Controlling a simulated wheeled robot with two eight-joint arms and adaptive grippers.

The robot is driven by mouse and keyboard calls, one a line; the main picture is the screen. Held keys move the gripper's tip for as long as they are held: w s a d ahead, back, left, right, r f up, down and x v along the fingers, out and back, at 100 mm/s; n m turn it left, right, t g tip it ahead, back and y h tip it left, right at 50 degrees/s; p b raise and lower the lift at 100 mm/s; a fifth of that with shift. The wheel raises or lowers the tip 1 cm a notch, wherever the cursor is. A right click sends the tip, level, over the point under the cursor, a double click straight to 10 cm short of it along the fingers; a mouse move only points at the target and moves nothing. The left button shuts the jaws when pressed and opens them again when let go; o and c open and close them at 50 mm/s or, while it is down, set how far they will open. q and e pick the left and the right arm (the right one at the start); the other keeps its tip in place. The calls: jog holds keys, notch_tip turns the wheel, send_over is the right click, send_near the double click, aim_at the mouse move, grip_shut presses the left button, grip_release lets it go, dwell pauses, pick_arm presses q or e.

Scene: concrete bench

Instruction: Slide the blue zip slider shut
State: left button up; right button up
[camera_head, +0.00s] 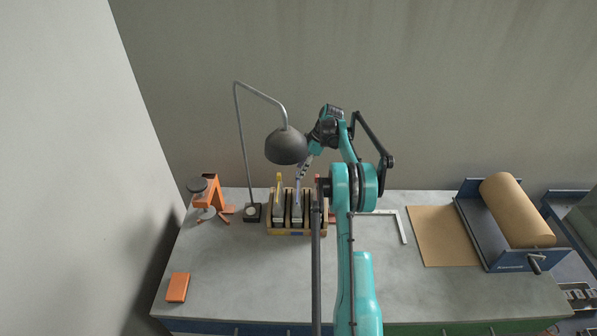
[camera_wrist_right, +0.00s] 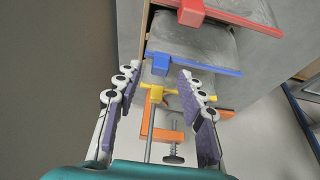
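The blue zip slider (camera_wrist_right: 160,63) is a small blue block on the blue zip edge (camera_wrist_right: 205,66) of a grey pouch (camera_wrist_right: 197,46) in the right wrist view. It sits at the left end of that edge. My right gripper (camera_wrist_right: 161,72) is open, its purple-padded fingers on either side of the blue slider, with no clear contact. In the head view the right gripper (camera_head: 304,168) is above the pouch rack (camera_head: 298,233), partly hidden by the lamp and my arm. My left gripper is not in view.
A red slider (camera_wrist_right: 190,12) and a yellow slider (camera_wrist_right: 156,93) sit on neighbouring pouches. A lamp (camera_head: 286,147) hangs close to my right gripper. An orange clamp (camera_head: 211,199) stands left of the rack; a paper roll (camera_head: 517,210) is at right. The front bench is mostly clear.

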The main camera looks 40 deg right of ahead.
aim_at(298, 202)
jog(key=shift+x, duration=0.8)
jog(key=shift+w+a+f, duration=0.1)
jog(key=shift+f, duration=0.15)
grip_shut()
jog(key=s+a+b, duration=0.1)
jog(key=s+a, duration=0.1)
jog(key=s, duration=0.1)
jog(key=s+a+b, duration=0.1)
jog(key=s+a, duration=0.4)
jog(key=shift+s+a+b, duration=0.2)
jog(key=shift+s+b, duration=0.2)
grip_release()
